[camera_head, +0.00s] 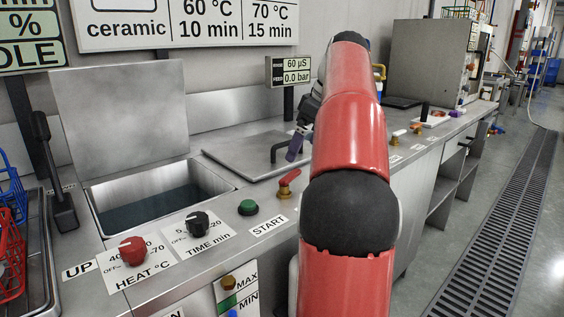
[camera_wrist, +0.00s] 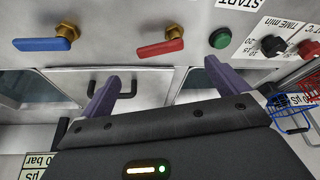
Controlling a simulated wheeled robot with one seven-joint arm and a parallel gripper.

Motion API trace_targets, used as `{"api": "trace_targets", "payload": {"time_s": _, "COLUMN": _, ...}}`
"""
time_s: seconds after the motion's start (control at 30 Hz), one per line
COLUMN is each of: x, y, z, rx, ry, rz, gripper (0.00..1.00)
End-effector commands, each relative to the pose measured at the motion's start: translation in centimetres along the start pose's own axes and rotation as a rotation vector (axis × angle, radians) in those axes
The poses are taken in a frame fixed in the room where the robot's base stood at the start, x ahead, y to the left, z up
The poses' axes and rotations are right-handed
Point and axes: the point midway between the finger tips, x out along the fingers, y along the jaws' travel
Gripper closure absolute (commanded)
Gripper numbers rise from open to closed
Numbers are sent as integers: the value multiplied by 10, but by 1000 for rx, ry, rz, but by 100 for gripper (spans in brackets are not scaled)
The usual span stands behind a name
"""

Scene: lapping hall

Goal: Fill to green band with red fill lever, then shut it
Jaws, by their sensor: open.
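The red fill lever (camera_head: 288,179) sits on a brass valve on the bench top, right of the green START button. In the wrist view the red lever (camera_wrist: 160,47) lies sideways, its handle pointing left from the brass. My gripper (camera_head: 297,145) is open and empty above the bench, beyond the lever. In the wrist view the purple fingers of my gripper (camera_wrist: 162,72) are spread wide, with the lever ahead of the gap, not touched. The level gauge (camera_head: 228,299) on the bench front shows a green band between MAX and MIN; its lower part is cut off and the level is unclear.
An open tank (camera_head: 165,205) holds dark water, its lid raised behind. A closed lid with a handle (camera_head: 262,152) lies right of it. A blue lever (camera_wrist: 47,43) is beside the red one. HEAT (camera_head: 132,250) and TIME (camera_head: 197,222) knobs and the START button (camera_head: 248,207) line the front.

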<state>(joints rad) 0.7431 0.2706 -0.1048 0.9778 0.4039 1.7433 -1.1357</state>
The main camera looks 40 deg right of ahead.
Motion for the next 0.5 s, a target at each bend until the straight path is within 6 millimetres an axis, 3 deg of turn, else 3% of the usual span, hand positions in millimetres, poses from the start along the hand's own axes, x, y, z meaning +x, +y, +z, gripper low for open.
{"api": "trace_targets", "payload": {"time_s": 0.5, "x": 69, "y": 0, "z": 1, "rx": 1, "ry": -1, "rz": -1, "gripper": 1}}
